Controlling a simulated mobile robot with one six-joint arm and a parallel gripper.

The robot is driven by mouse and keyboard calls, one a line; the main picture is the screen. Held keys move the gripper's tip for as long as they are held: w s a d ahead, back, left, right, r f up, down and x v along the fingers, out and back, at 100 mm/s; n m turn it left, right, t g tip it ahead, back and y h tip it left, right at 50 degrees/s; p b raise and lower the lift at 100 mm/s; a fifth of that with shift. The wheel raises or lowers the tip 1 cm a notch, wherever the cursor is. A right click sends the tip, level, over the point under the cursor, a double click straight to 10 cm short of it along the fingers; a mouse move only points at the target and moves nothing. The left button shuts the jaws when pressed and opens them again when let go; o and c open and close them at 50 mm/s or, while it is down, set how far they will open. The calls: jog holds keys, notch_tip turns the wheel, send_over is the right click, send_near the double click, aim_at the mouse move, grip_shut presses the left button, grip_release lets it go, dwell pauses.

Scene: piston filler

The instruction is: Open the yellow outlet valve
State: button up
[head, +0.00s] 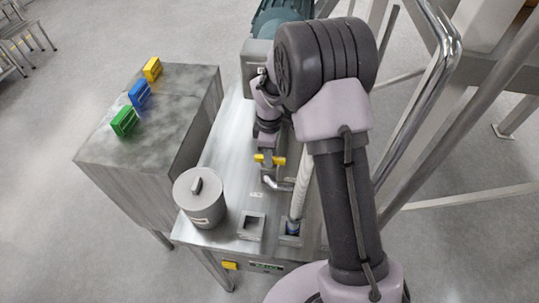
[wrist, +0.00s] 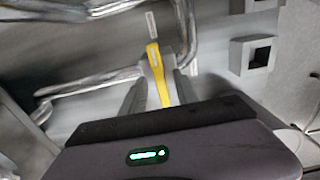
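The yellow outlet valve handle (wrist: 156,75) is a long narrow lever. It stands near upright in the wrist view, among silver pipes. My gripper (wrist: 161,68) has one grey finger on each side of the handle. The fingertips are close to its edges; I cannot tell whether both press on it. In the head view my gripper (head: 268,156) points down over the yellow handle (head: 280,160). Yellow shows on both sides of the fingers, which hide its middle.
A steel pot with a lid (head: 200,199) and a square socket (head: 251,227) stand on the steel table (head: 228,165). A cabinet (head: 150,125) carries green, blue and yellow blocks at the left. Pipes run close beside the handle. Metal rails rise at the right.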

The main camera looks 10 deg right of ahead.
jog(key=shift+f, duration=0.4)
grip_shut()
